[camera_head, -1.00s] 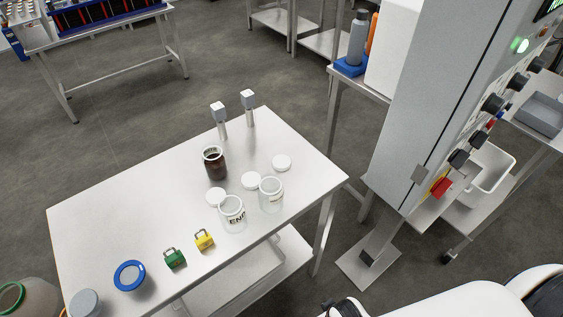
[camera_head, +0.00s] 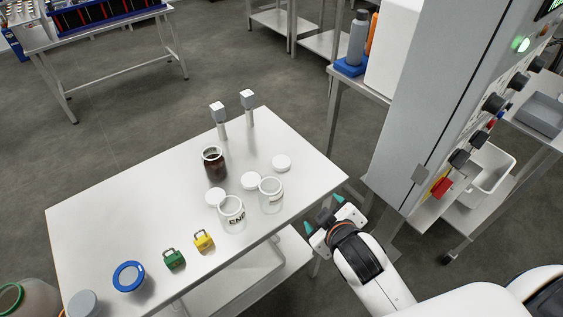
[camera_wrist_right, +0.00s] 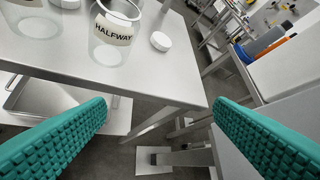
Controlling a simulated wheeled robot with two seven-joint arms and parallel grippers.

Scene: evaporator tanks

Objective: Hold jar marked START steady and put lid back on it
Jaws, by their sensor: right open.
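A jar with dark brown contents (camera_head: 214,164) stands open and upright on the white table (camera_head: 120,220); its marking cannot be read. An empty clear jar marked END (camera_head: 232,214) and another clear jar (camera_head: 271,195) stand in front of it. The latter reads HALFWAY in the right wrist view (camera_wrist_right: 112,38). Three white lids lie flat on the table: left (camera_head: 215,197), middle (camera_head: 250,181) and right (camera_head: 281,163). My right gripper (camera_head: 323,213) is open and empty, off the table's right front edge; its teal fingers frame the wrist view (camera_wrist_right: 160,120). My left gripper is out of view.
A green padlock (camera_head: 175,259), a yellow padlock (camera_head: 204,240) and a blue-rimmed round item (camera_head: 130,276) lie along the table's front. Two grey-topped probes (camera_head: 219,115) stand at the back. A tall control cabinet (camera_head: 420,120) rises to the right.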

